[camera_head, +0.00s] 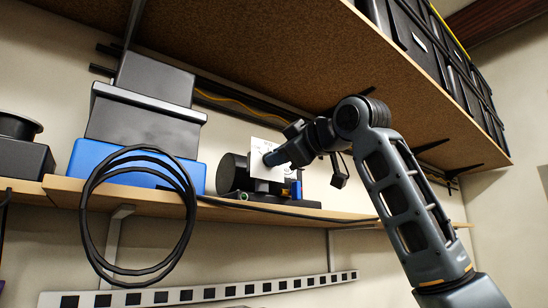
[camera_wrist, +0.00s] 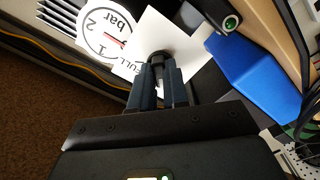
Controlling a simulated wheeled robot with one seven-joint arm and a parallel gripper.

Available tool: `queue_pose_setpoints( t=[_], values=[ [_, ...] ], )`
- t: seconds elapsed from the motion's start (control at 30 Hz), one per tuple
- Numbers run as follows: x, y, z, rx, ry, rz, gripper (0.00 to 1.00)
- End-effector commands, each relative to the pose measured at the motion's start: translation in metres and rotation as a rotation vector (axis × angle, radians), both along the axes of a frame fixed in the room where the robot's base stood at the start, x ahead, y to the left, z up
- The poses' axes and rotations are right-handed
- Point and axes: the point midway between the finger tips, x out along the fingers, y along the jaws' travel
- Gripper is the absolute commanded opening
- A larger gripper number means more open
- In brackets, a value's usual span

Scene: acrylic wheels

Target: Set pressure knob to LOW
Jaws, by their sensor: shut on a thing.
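The pressure device (camera_head: 233,174) is a black cylinder unit on the wooden shelf. A white square panel (camera_head: 262,148) stands on its front; in the wrist view the panel (camera_wrist: 165,33) carries printing that reads "FULL". My gripper (camera_head: 270,159) reaches in from the right, with its fingertips at the panel. In the wrist view my gripper (camera_wrist: 158,68) is shut on the dark knob (camera_wrist: 158,55) at the panel. The fingers hide most of the knob, so I cannot read its pointing direction. No LOW mark is readable.
A round gauge (camera_wrist: 104,38) marked "bar" lies beside the panel. A blue part (camera_wrist: 252,75) is to the right. On the shelf (camera_head: 330,212), a blue box (camera_head: 85,158) with dark cases stands left, and a coiled black cable (camera_head: 190,205) hangs. An upper shelf (camera_head: 260,50) overhangs.

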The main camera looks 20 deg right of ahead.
Motion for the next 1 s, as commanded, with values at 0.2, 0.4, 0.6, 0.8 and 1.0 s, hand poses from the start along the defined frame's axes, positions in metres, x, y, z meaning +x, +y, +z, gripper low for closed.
queue_pose_setpoints(
  t=[0.2,0.4,0.6,0.8,1.0],
  values=[
    [0.0001,0.0002,-0.0006,-0.001,0.001,0.0,0.0],
    [0.0002,-0.001,-0.0006,-0.145,-0.045,-0.002,0.0],
    [0.0002,0.0001,-0.0006,-0.236,-0.075,0.0,0.22],
    [0.0001,0.0001,-0.0004,-0.234,-0.075,0.001,0.41],
    [0.0001,0.0002,-0.0001,-0.233,-0.076,0.0,0.47]
  ],
)
